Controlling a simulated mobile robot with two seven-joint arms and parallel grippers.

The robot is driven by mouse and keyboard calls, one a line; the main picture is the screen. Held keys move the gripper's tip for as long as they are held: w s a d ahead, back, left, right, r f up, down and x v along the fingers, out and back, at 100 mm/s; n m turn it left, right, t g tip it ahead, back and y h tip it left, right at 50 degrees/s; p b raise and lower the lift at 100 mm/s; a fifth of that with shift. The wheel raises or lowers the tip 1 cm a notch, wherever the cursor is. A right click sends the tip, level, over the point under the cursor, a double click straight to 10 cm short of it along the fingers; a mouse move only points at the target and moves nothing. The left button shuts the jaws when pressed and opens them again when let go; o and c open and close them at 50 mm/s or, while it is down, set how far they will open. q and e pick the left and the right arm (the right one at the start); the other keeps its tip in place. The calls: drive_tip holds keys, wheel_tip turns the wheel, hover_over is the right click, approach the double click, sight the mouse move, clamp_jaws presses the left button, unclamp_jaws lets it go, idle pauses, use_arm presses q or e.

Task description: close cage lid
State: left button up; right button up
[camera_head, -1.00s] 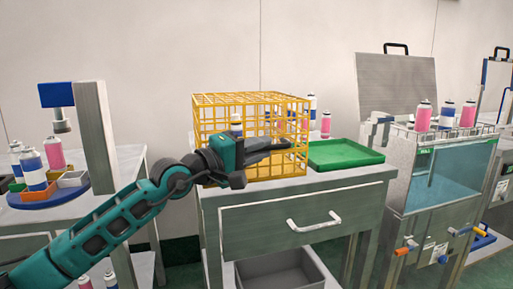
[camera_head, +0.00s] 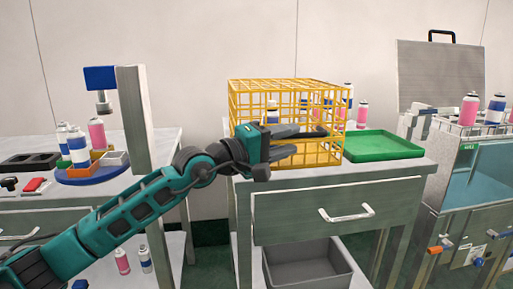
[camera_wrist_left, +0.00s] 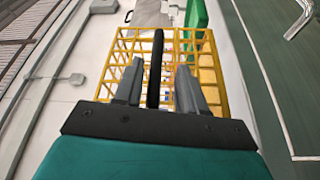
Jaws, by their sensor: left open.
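The yellow wire cage (camera_head: 290,104) stands on the cabinet top in the head view. It also fills the upper middle of the left wrist view (camera_wrist_left: 212,75). My left gripper (camera_head: 310,140) is in front of the cage, its fingers apart and pointing along it to the right. In the left wrist view, a black bar (camera_wrist_left: 156,60) lies between the open fingers, with a gap on either side. The arm and fingers cover part of the cage front, and I cannot tell the lid's position. My right gripper is not in view.
A green tray (camera_head: 383,146) lies right of the cage. A cabinet drawer with a white handle (camera_head: 346,213) is below, over a grey bin (camera_head: 308,272). A press post (camera_head: 133,110) and a blue turntable (camera_head: 93,172) with cans are at left. A water tank (camera_head: 495,170) is at right.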

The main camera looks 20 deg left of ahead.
use_arm(q)
drive_tip(key=v, duration=1)
drive_tip(key=shift+s+a, duration=0.2)
